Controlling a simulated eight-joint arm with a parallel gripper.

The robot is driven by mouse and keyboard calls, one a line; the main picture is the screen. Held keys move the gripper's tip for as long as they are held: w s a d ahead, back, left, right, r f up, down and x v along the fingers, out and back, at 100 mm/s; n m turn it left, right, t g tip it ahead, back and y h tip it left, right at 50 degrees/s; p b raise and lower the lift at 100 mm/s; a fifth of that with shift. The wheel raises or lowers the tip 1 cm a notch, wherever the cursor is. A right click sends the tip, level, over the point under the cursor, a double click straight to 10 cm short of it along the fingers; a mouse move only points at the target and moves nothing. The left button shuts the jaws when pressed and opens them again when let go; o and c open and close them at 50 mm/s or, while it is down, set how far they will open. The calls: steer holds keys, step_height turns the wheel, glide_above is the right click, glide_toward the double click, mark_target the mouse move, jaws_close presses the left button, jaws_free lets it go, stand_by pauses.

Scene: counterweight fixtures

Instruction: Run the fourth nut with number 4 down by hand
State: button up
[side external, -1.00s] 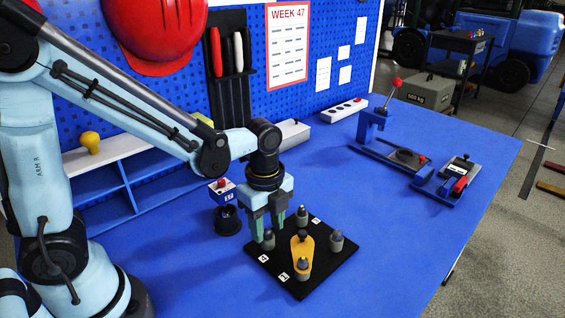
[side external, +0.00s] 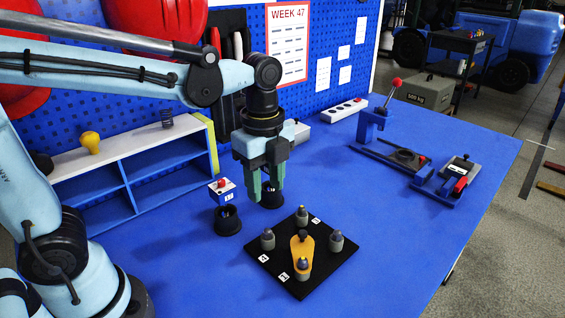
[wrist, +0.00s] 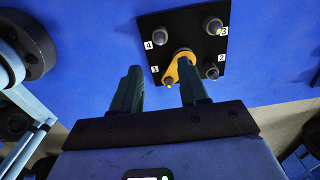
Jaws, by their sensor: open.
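The black square plate (side external: 281,257) bears four grey posts with nuts. In the wrist view the post labelled 4 (wrist: 160,37) is at the plate's upper left, with a dark nut. It appears to be the left post (side external: 267,240) in the side view. A yellow pointed plate (side external: 303,247) with a dark centre knob reaches to the post labelled 1 (wrist: 169,81). My gripper (side external: 264,198) is open and empty, raised behind the plate, clear of all posts. How far nut 4 is threaded cannot be told.
A black cup (side external: 227,222) and a blue box with a red button (side external: 222,190) stand left of the plate. Another dark cup is partly hidden behind my fingers. A blue lever press (side external: 372,125) stands at the back right. The table right of the plate is clear.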

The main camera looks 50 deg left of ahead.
steer(key=shift+r, duration=0.85)
steer(key=s+a+f+n+t, duration=0.1)
steer(key=a+n+t, duration=0.1)
steer(key=n, duration=0.7)
steer(key=s+a+f+n+t, duration=0.1)
steer(key=s+a+n+t, duration=0.1)
steer(key=n+t, duration=0.3)
steer(key=a+n, duration=0.1)
steer(key=n, duration=0.3)
steer(key=shift+f, duration=0.4)
